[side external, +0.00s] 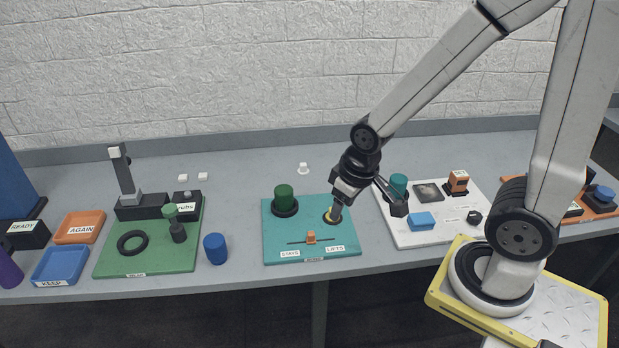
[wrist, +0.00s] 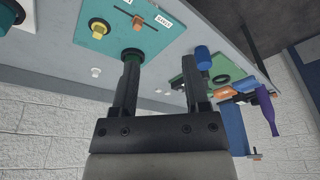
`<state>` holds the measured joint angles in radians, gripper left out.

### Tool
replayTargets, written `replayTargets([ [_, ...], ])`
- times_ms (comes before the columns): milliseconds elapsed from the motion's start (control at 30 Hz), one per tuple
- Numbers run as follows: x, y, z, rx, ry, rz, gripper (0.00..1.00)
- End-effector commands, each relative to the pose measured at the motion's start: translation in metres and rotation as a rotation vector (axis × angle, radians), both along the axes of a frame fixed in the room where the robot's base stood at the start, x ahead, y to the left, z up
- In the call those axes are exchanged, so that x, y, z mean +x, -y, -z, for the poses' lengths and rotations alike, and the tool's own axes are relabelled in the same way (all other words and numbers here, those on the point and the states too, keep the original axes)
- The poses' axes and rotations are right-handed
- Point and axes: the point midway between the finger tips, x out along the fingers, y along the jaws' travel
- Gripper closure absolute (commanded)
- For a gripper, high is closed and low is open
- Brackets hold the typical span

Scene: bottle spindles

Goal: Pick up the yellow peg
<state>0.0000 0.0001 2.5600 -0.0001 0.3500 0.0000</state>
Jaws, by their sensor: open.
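The yellow peg (wrist: 98,31) stands in a dark ring on the teal board in the wrist view, at upper left, outside the gap between my fingers. My gripper (side external: 367,207) is open and empty, over the right part of the board. It also shows in the wrist view (wrist: 160,66), with a finger on each side. I cannot tell how high the fingertips are above the peg.
A green cylinder (side external: 285,195) stands in a black ring on the same board, with an orange slider (side external: 311,237) in front. A white board (side external: 410,238) with several items is to the right. A blue cylinder (side external: 215,249) and a green board (side external: 150,262) are to the left.

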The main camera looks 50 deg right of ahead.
Motion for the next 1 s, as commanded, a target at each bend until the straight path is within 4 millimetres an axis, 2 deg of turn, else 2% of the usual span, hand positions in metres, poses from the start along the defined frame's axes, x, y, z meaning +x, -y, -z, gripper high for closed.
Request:
replayTargets([
  [233, 0.0, 0.0, 0.0, 0.0, 0.0, 0.0, 0.41],
  [300, 0.0, 0.0, 0.0, 0.0, 0.0, 0.0, 0.24],
  [733, 0.002, 0.003, 0.002, 0.01, -0.015, 0.031, 0.24],
  [1000, 0.011, 0.019, 0.019, 0.094, -0.129, 0.246, 0.24],
])
